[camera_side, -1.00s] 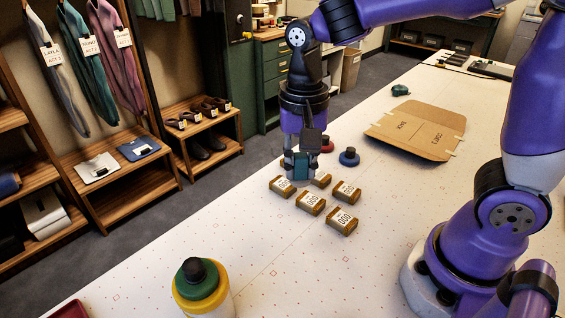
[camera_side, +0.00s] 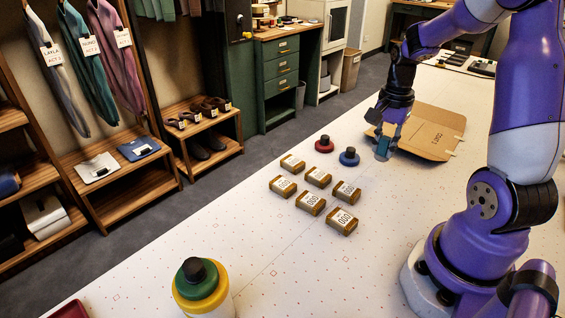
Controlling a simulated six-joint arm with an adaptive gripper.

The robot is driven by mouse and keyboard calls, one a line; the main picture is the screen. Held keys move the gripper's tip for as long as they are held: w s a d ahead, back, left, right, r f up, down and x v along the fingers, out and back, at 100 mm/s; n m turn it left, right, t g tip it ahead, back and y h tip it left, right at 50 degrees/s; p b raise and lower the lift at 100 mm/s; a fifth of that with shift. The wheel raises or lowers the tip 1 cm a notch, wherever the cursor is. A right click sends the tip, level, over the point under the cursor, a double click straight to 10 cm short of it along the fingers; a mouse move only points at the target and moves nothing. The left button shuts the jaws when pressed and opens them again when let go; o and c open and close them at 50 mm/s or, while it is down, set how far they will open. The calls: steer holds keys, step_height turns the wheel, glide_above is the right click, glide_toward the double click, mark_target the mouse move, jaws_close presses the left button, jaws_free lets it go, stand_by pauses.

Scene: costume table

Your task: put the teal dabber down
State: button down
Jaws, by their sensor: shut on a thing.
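My gripper (camera_side: 383,138) is at the left edge of the flat brown cardboard, pointing down and shut. A small teal piece, the teal dabber (camera_side: 382,151), shows at its fingertips; the fingers hide most of it. I cannot tell whether its underside touches the table. A blue dabber (camera_side: 349,158) and a red dabber (camera_side: 324,145), each with a dark knob, stand upright to the left of my gripper, apart from it.
The flat cardboard (camera_side: 432,133) lies right of my gripper. A yellow and green capped bottle (camera_side: 202,286) stands at the front. The white table (camera_side: 290,262) is clear between bottle and boxes.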

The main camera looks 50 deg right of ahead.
mark_target(383, 159)
steer(key=shift+d+f, duration=0.2)
steer(key=shift+d, duration=0.15)
steer(key=shift+s+d+f, duration=0.1)
steer(key=shift+f, duration=1.95)
steer(key=shift+f, duration=0.1)
steer(key=c, duration=0.7)
jaws_free()
steer(key=shift+c, duration=0.2)
